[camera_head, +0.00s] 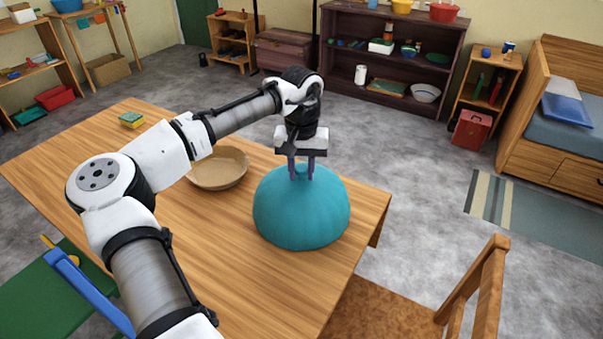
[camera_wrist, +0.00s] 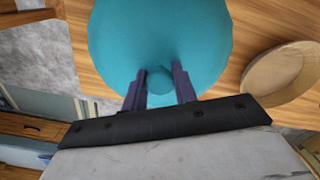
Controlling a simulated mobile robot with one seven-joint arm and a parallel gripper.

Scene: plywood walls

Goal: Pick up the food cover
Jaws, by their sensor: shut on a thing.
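The food cover (camera_head: 301,212) is a teal dome with a small knob on top, at the right part of the wooden table (camera_head: 215,262). My gripper (camera_head: 304,176) points down onto its top, with its purple fingers on either side of the knob and shut on it. In the wrist view the dome (camera_wrist: 158,35) fills the upper middle, and the gripper (camera_wrist: 160,80) has the knob between its fingertips. The dome is upright. I cannot tell whether its rim touches the table. What is under it is hidden.
A tan bowl (camera_head: 219,169) stands left of the cover, behind my arm. A wooden chair (camera_head: 420,300) stands at the right front. The table's front middle is clear.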

